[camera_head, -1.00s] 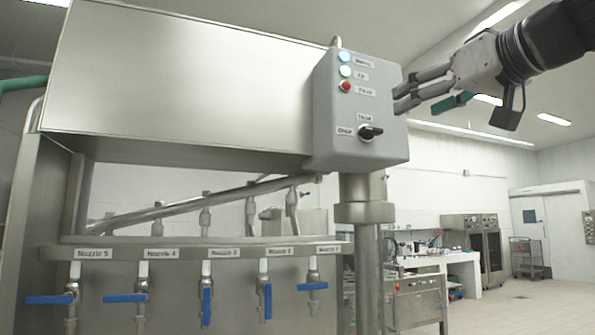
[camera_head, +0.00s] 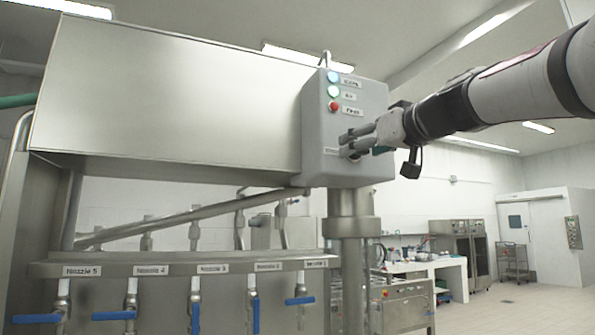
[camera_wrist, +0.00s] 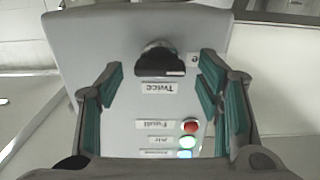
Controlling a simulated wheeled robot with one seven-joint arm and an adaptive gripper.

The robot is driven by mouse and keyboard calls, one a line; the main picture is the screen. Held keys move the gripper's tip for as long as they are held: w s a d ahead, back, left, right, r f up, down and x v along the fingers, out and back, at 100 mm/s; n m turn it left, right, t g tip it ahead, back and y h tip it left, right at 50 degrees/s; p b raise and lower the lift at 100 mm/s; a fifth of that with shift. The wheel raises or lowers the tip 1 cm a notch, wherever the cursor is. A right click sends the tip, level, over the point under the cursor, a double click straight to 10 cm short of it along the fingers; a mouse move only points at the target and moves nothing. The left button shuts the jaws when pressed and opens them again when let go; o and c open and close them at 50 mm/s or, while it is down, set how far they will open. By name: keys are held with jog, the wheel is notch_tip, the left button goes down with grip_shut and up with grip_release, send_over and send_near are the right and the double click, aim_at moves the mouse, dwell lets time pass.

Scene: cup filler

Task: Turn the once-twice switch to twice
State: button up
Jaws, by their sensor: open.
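The once-twice switch (camera_wrist: 158,64) is a black knob on the face of the grey control box (camera_head: 367,95). In the wrist view, which shows the box upside down, its handle lies level. A white mark is at the handle's right end, toward a partly hidden label ending in "e". The "Twice" label (camera_wrist: 161,88) is on the side toward the buttons. My gripper (camera_head: 347,146) is open at the front of the box and covers the switch in the head view. In the wrist view its teal-padded fingers stand on both sides of the knob, apart from it.
Blue, green and red buttons (camera_head: 334,106) with labels sit above the switch. A large steel tank (camera_head: 170,95) is left of the box. A steel post (camera_head: 349,240) stands below it. Nozzles with blue valves (camera_head: 115,315) line the lower left. Open room lies to the right.

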jog(key=shift+c, duration=0.2)
jog(key=c, duration=1.1)
jog(key=shift+d+f+m+p, duration=0.1)
jog(key=shift+m+p, duration=0.5)
jog(key=shift+m, duration=3.9)
jog(key=shift+d+f+m+p, duration=0.1)
jog(key=shift+m+p, duration=0.5)
jog(key=shift+m, duration=3.9)
